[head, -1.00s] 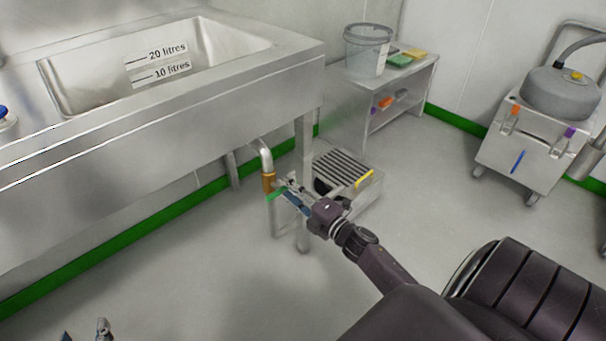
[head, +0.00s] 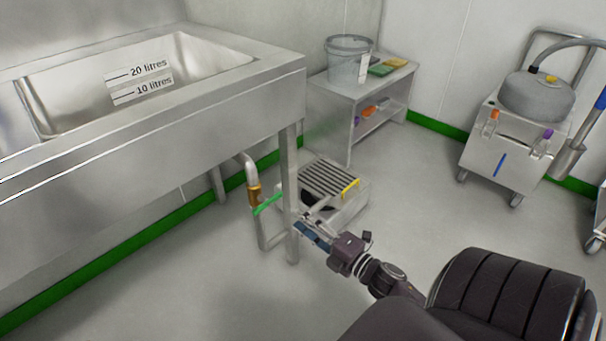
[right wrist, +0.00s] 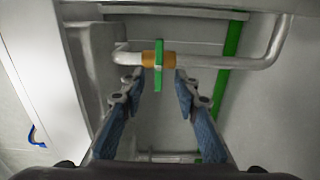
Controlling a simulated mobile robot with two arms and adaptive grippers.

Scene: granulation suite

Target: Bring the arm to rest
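My right gripper (head: 314,226) is in front of the sink's drain pipe in the head view. In the right wrist view its two blue-padded fingers (right wrist: 158,92) stand apart with nothing between them. Beyond the fingertips is a brass valve (right wrist: 150,59) with a green lever (right wrist: 158,70). In the head view the brass valve (head: 254,194) sits on the drain pipe, and its green lever (head: 268,204) points across the pipe. The gripper is clear of the lever. My left gripper is not in view.
The steel sink (head: 200,125) with litre marks stands at left, its leg (head: 290,190) beside my gripper. A step-like floor unit (head: 335,190) is behind. A bench (head: 350,105) holds a bucket (head: 349,62). A wheeled machine (head: 510,140) is at right. Floor in front is clear.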

